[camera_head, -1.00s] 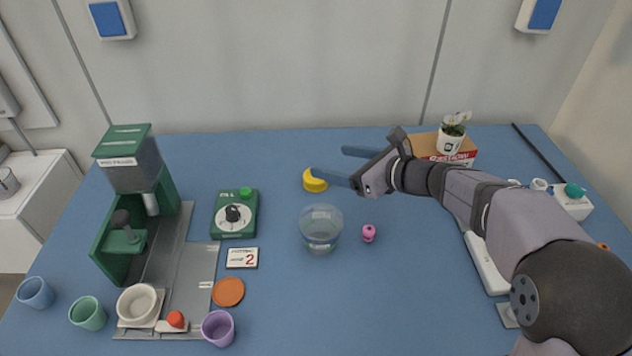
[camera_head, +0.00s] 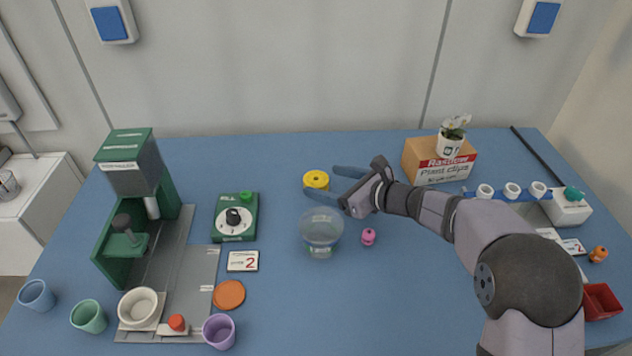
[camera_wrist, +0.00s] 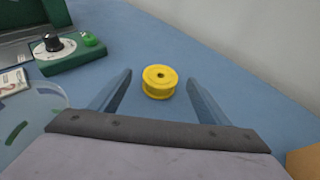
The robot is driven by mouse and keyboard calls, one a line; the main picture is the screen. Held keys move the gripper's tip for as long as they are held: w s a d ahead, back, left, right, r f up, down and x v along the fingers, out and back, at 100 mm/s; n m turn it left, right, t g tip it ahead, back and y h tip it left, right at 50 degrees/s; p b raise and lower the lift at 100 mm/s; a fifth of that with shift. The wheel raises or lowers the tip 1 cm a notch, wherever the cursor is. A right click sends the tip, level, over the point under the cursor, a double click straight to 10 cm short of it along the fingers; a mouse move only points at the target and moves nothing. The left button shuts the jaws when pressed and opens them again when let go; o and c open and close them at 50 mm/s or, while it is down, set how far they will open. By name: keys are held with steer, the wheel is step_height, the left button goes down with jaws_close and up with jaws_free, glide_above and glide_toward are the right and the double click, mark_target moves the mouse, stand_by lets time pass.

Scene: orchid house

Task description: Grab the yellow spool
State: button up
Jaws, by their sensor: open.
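The yellow spool (camera_head: 316,181) stands upright on the blue table, behind the clear bowl. My gripper (camera_head: 320,182) is open and empty, low over the table and just right of the spool in the head view. In the wrist view the spool (camera_wrist: 159,82) sits ahead, centred between the two blue fingers of my gripper (camera_wrist: 161,82), near the level of their tips. Neither finger visibly touches it. Its top face with the dark centre hole is in plain sight.
A clear bowl (camera_head: 321,232) stands close in front of the fingers, with a pink spool-like piece (camera_head: 368,237) beside it. A green timer box (camera_head: 236,217) is to the left. A cardboard box (camera_head: 437,161) with a potted orchid (camera_head: 451,143) stands at the back right.

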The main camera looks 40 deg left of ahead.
mark_target(319, 180)
steer(key=shift+f+p+x, duration=0.2)
steer(key=shift+p+x, duration=0.25)
steer(key=shift+x, duration=1.9)
steer(key=shift+d, duration=0.15)
steer(key=c, duration=1.1)
